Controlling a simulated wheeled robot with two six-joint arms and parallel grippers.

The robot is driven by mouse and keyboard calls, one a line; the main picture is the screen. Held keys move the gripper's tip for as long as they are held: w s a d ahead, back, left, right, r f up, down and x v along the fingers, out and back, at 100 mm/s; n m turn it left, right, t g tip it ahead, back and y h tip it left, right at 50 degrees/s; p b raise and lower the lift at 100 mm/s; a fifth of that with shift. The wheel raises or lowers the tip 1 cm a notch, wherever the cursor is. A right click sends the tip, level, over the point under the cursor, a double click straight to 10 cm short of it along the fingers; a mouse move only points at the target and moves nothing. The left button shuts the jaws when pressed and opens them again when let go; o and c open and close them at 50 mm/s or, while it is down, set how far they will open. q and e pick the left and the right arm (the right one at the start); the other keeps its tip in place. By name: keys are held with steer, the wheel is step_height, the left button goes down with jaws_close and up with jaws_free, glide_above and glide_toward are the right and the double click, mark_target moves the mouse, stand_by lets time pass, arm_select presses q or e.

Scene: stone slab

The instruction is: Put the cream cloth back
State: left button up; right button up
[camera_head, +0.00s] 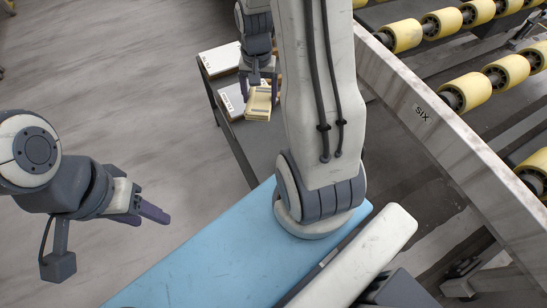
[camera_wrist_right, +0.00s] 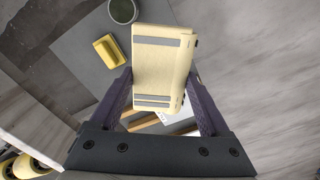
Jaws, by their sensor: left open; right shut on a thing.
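The cream cloth (camera_wrist_right: 162,65) is a folded cream pad with grey stripes. My right gripper (camera_wrist_right: 160,95) is shut on it, with one dark finger on each side. In the head view the cloth (camera_head: 259,102) hangs below my right gripper (camera_head: 261,84), at the edge of a small grey table; I cannot tell whether it touches anything below. My left gripper (camera_head: 150,215) is open and empty, over bare floor at the left. My right arm hides part of the grey table.
The grey table (camera_head: 237,147) bears two white, book-like items (camera_head: 220,58) (camera_head: 231,101). The right wrist view shows a yellow block (camera_wrist_right: 109,50) and a dark round cup (camera_wrist_right: 123,10) on a grey surface. A roller conveyor with a metal rail marked SIX (camera_head: 420,110) stands at right.

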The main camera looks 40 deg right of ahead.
steer(key=s+d+f+m+b, duration=0.4)
steer(key=d+f+m+b, duration=0.15)
steer(key=f+b, duration=0.3)
steer(key=s+d+f+m+b, duration=0.5)
steer(key=d+f+b, duration=0.2)
steer(key=b, duration=0.6)
glide_above(275, 146)
steer(key=shift+m, duration=0.45)
step_height(275, 146, down, 7)
steer(key=shift+s, duration=0.1)
step_height(275, 146, down, 4)
steer(key=shift+f+b, duration=0.1)
steer(key=shift+b, duration=0.75)
